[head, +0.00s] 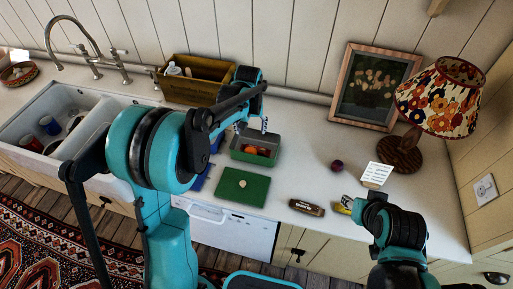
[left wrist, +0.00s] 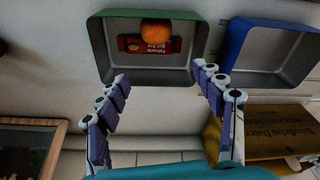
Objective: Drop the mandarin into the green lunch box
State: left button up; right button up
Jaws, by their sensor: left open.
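The green lunch box (head: 236,155) stands open on the counter. The mandarin (head: 250,150) is inside it, next to a red packet (head: 264,153). The left wrist view shows the mandarin (left wrist: 155,32) beside the red oat bar packet (left wrist: 135,44) within the walls of the green lunch box (left wrist: 98,45). My left gripper (left wrist: 160,75) is open and empty, its fingers spread above the box. In the head view the left gripper (head: 252,124) is just behind and above the box. My right gripper (head: 368,208) is over the right counter; its finger opening is unclear.
A blue lunch box (left wrist: 235,50) stands beside the green one. A brown bar (head: 307,208), a dark round fruit (head: 337,165), a card (head: 376,174) and a lamp (head: 440,98) are to the right. A wooden crate (head: 200,92) stands behind.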

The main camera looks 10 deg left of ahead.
pick_arm(q)
notch_tip(320, 180, up, 6)
jog(key=s, duration=0.1)
jog(key=shift+r, duration=0.25)
jog(key=shift+d, duration=0.1)
jog(key=s+f+m+t+b, duration=0.1)
jog(key=s+f+b, duration=0.3)
jog(key=s, duration=0.8)
jog(key=s+f+m+t+b, duration=0.1)
jog(key=s+f+t+b, duration=0.3)
jog(key=s, duration=0.7)
jog(key=shift+s+a+f+m+b, duration=0.3)
jog(key=shift+s+a+f+b, duration=0.1)
jog(key=shift+b, duration=0.55)
